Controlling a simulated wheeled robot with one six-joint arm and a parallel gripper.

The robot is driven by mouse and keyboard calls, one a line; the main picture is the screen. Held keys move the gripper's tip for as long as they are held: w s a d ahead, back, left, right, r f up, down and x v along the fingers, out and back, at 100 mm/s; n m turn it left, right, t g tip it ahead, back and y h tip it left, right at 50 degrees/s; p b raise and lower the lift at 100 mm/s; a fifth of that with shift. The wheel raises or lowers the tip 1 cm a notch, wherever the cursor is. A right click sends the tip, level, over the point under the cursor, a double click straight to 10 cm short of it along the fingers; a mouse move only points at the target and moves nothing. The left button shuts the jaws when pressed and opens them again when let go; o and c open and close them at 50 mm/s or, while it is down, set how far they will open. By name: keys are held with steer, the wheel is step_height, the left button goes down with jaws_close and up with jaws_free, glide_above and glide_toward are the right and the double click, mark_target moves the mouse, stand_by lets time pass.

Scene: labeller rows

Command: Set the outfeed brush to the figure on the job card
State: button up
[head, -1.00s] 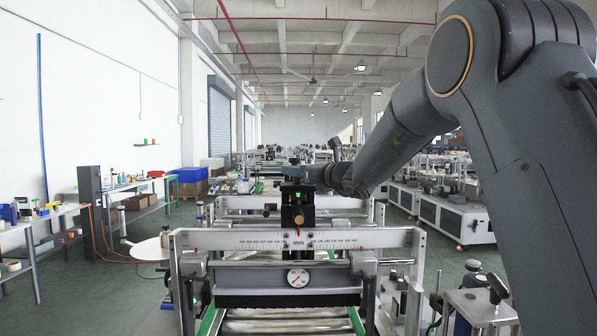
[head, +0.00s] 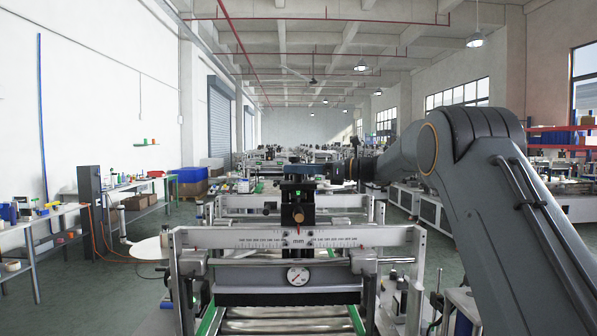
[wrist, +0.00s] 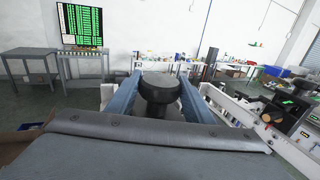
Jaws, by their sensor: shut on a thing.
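In the wrist view, my gripper (wrist: 160,78) has its two blue-grey fingers on either side of a black round knob (wrist: 160,90) and is shut on it. In the head view, my gripper (head: 318,171) is behind and above the black carriage (head: 297,205) on the labeller's scale beam; the knob is hidden or not distinct there. The mm scale (head: 262,241) runs along the beam, with a red mark at the carriage. A dark brush-like strip (head: 288,299) hangs below, under a round dial (head: 298,277). I cannot make out a job card.
A conveyor (head: 285,325) with green edges runs under the beam. Benches with small items (head: 40,220) stand along the left wall. More labellers stand behind and to the right. The wrist view shows a screen with green rows (wrist: 80,25). The floor at left is open.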

steer(key=shift+n+g+y, duration=0.4)
steer(key=shift+n+g, duration=0.8)
steer(key=shift+g, duration=0.6)
steer(key=shift+r+n+g, duration=0.1)
steer(key=shift+n+g, duration=0.4)
steer(key=shift+g, duration=0.3)
steer(key=o, duration=1)
steer(key=shift+o, duration=0.2)
steer(key=d+b, duration=0.3)
steer(key=d, duration=0.4)
steer(key=shift+s+d, duration=0.2)
steer(key=shift+d, duration=0.15)
